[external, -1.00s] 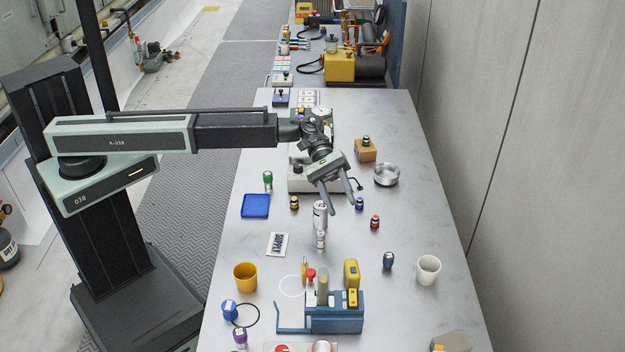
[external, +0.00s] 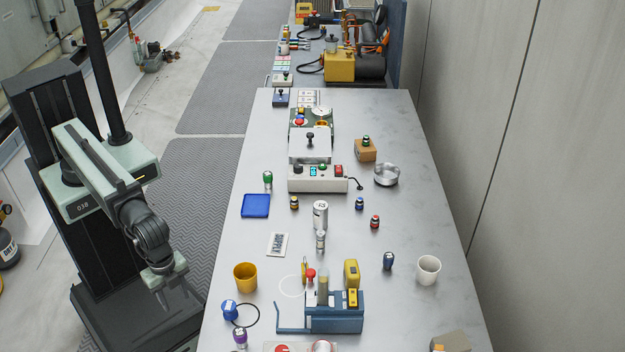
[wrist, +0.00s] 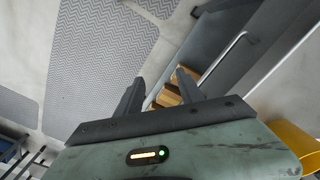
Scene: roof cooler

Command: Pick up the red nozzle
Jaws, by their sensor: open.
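A small red and black piece (external: 375,222), which looks like the red nozzle, stands upright on the right half of the pale table (external: 430,230) in the external view. My gripper (external: 180,302) is off the table's left side, low over my dark base and far from that piece. In the wrist view my gripper (wrist: 158,90) shows two spread fingers with nothing held between them. The red piece does not show in the wrist view.
Similar small pieces, one blue (external: 359,203) and one yellow (external: 294,203), stand near the red one.

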